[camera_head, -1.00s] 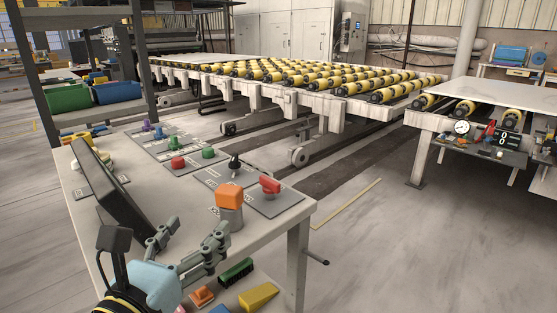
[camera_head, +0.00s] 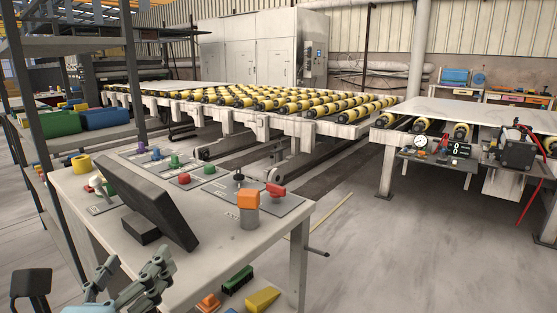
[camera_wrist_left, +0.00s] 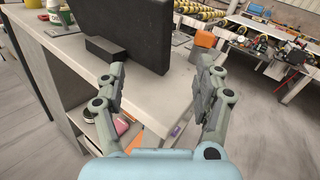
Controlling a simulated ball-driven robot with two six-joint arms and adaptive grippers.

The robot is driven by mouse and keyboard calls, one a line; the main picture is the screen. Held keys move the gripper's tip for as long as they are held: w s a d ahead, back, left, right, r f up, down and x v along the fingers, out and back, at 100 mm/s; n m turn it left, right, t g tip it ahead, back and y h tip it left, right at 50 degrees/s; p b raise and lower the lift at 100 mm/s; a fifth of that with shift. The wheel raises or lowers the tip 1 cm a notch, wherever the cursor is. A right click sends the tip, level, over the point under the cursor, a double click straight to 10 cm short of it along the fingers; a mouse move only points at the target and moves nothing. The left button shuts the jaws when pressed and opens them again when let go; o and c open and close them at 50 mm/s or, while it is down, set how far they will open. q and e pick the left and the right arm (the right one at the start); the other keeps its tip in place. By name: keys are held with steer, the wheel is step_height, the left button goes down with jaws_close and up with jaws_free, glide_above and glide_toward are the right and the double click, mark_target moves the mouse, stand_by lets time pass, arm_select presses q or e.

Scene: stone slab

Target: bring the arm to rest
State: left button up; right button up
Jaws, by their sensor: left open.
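My left gripper (camera_head: 145,283) is at the lower left of the head view, in front of the near side of the control desk (camera_head: 215,262). Its fingers are spread with nothing between them. In the left wrist view the open fingers (camera_wrist_left: 163,95) frame the desk's edge, apart from it as far as I can tell.
A dark monitor (camera_head: 150,200) stands on the desk, close beyond my left gripper. An orange block on a grey cylinder (camera_head: 248,222) stands near the desk's right corner. Small blocks (camera_head: 262,300) lie lower down. A roller conveyor (camera_head: 270,105) is behind. Open floor (camera_head: 400,265) lies right.

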arm_select(q)
steer(key=s+a+f+n+g+y, duration=0.1)
steer(key=s+a+n+g+y, duration=0.25)
steer(key=a+n, duration=0.55)
steer(key=s+a+f+n+g+y, duration=0.1)
steer(key=s+a+n+g+y, duration=0.3)
steer(key=n, duration=1)
steer(key=s+d+f+n+g+h, duration=0.3)
steer(key=s+f+n+g, duration=0.1)
steer(key=s+n, duration=0.2)
steer(key=s+d+f+n+g+h, duration=0.3)
steer(key=s+n, duration=0.2)
steer(key=s, duration=0.2)
steer(key=s+a+f+g, duration=0.1)
steer(key=s+f, duration=0.1)
steer(key=f, duration=1.2)
steer(key=s+a+f+g, duration=0.1)
steer(key=f, duration=1.4)
steer(key=s+a+f+b, duration=0.1)
steer(key=s+f, duration=1.3)
steer(key=s, duration=0.3)
steer(key=shift+a+g, duration=0.15)
steer(key=shift+g, duration=0.2)
